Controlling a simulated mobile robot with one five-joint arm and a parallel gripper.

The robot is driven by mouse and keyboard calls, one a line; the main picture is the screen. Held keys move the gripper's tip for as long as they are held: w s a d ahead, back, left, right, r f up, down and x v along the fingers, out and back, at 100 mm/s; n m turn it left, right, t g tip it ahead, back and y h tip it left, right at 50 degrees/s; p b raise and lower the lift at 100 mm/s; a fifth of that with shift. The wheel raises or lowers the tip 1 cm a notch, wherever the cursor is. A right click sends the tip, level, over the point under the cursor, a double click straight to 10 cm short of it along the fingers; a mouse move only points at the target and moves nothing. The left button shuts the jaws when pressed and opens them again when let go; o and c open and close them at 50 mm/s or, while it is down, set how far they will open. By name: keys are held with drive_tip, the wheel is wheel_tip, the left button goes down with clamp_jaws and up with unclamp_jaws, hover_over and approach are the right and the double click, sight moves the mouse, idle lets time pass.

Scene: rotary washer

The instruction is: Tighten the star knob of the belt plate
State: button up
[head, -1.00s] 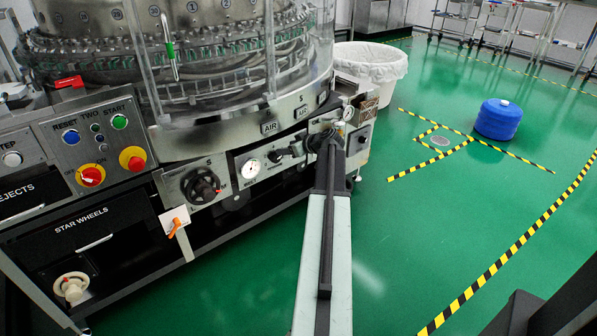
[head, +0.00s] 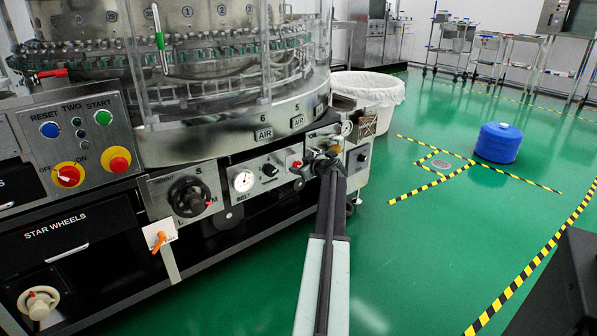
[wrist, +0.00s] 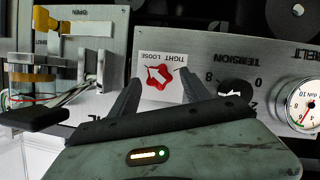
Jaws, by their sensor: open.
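The red star knob (wrist: 160,77) sits on a white plate (wrist: 150,91) marked TIGHT and LOOSE, which appears upside down in the wrist view. The knob carries a white arrow. In the head view the knob (head: 297,166) shows small, just left of my gripper (head: 318,162). In the wrist view my gripper (wrist: 160,84) is open, with one dark finger on each side of the knob. I cannot tell whether the fingers touch it or how deep they reach. The arm partly hides the gripper in the head view.
Beside the knob are a black tension knob (wrist: 235,92) and a pressure gauge (wrist: 303,104). A yellow-capped fitting with wires (wrist: 32,80) is at the left in the wrist view. A white bin (head: 372,97) stands behind the machine. Green floor at the right is mostly open around a blue drum (head: 498,142).

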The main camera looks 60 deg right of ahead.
drive_tip(key=shift+w+d+f, duration=0.3)
drive_tip(key=shift+w, duration=0.3)
drive_tip(key=shift+c, duration=0.3)
